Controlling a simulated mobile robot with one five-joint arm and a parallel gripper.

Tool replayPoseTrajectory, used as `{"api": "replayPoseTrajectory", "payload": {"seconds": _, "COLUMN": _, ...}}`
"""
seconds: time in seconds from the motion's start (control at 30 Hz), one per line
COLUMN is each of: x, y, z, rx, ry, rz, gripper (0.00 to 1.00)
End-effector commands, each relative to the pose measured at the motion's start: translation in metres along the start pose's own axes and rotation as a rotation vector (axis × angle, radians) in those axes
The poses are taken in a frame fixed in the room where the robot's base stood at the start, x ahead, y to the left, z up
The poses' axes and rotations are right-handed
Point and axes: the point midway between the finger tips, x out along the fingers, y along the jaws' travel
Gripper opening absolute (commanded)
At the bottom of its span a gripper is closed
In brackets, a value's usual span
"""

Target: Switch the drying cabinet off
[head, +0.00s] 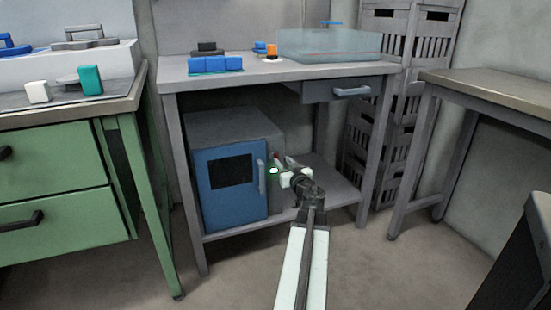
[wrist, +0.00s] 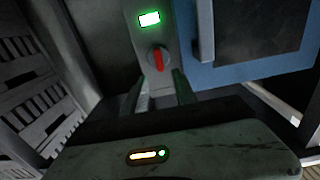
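The drying cabinet (head: 230,185) is a grey box with a blue door, dark window and grey handle, standing on the bench's lower shelf. Its side panel carries a round dark knob with a red pointer (wrist: 158,60) and a lit green display (wrist: 149,19). In the wrist view the pointer runs nearly up and down the picture. My gripper (wrist: 161,90) is open, its two fingers apart on either side just short of the knob, with nothing between them. In the head view my gripper (head: 283,169) is beside the cabinet's right front, partly covering the panel; the green display (head: 273,171) still shows.
Stacked grey crates (head: 385,130) stand at right. A green drawer unit (head: 60,180) is at left. The floor in front is clear.

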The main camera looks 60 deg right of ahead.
Motion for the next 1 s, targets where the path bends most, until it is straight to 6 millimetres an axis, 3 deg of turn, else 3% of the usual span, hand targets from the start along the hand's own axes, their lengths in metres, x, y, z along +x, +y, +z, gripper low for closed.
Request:
{"api": "replayPoseTrajectory", "payload": {"seconds": 0.1, "x": 0.027, "y": -0.001, "z": 0.0, "rx": 0.0, "ry": 0.0, "rz": -0.004, "gripper": 0.34}}
{"api": "replayPoseTrajectory", "payload": {"seconds": 0.3, "x": 0.055, "y": -0.002, "z": 0.0, "rx": 0.0, "ry": 0.001, "rz": -0.004, "gripper": 0.34}}
{"api": "replayPoseTrajectory", "payload": {"seconds": 0.53, "x": 0.056, "y": -0.003, "z": 0.0, "rx": 0.0, "ry": 0.001, "rz": -0.003, "gripper": 0.34}}
{"api": "replayPoseTrajectory", "payload": {"seconds": 0.67, "x": 0.056, "y": -0.004, "z": 0.0, "rx": 0.0, "ry": 0.001, "rz": -0.004, "gripper": 0.0}}
{"api": "replayPoseTrajectory", "payload": {"seconds": 1.0, "x": 0.057, "y": -0.007, "z": 0.0, "rx": -0.018, "ry": 0.001, "rz": -0.008, "gripper": 0.0}}
